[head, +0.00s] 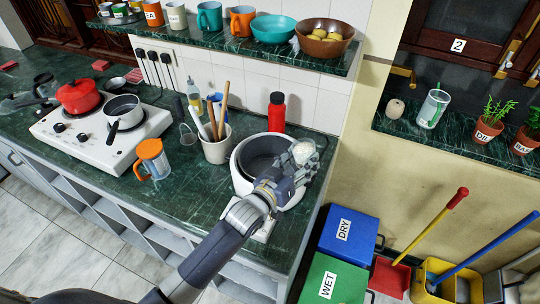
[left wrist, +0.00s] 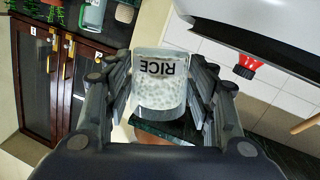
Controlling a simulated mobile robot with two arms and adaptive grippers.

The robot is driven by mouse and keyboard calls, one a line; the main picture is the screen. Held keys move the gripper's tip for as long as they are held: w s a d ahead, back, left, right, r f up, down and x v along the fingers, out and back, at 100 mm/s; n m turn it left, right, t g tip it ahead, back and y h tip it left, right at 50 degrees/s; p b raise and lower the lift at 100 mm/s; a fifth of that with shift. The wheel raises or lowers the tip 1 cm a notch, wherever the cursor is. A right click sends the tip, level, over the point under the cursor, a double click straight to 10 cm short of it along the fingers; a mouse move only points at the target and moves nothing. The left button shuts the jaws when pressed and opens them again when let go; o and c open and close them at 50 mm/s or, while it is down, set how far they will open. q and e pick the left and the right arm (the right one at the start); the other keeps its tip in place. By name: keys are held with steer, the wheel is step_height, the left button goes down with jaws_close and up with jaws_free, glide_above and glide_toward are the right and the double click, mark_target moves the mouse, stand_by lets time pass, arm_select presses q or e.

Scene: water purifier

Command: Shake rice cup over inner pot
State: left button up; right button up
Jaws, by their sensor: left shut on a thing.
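My left gripper (head: 300,164) reaches over the right side of the white rice cooker with its grey inner pot (head: 262,146). It is shut on a clear rice cup (head: 302,152). In the left wrist view, the rice cup (left wrist: 160,92) sits between the two fingers, with white grains inside and the word RICE upside down. The cup's exact tilt is hard to tell, and the gripper hides part of it in the head view. The pot's inside looks dark, and its bottom is partly hidden. My right gripper is not in view.
A red bottle (head: 276,112) stands behind the cooker. A utensil holder (head: 216,148) and an orange-lidded jug (head: 152,159) are to its left. A stove (head: 100,135) carries a red pot (head: 78,95) and a saucepan (head: 123,112). Blue and green bins stand below right.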

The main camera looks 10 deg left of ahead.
arm_select(q)
steer(key=shift+w, duration=0.25)
steer(key=shift+a, duration=0.15)
steer(key=shift+s+a+r+n, duration=0.15)
steer(key=shift+s+n, duration=0.05)
steer(key=shift+n, duration=0.1)
steer(key=shift+b, duration=0.3)
steer(key=shift+w, duration=0.25)
steer(key=shift+s+a+n, duration=0.1)
steer(key=shift+a+n, duration=0.05)
steer(key=shift+n, duration=0.15)
steer(key=shift+s+a+r, duration=0.1)
steer(key=shift+r, duration=0.05)
steer(key=shift+w+a+n+b, duration=0.1)
steer(key=shift+w+n+b, duration=0.15)
steer(key=shift+n+b, duration=0.05)
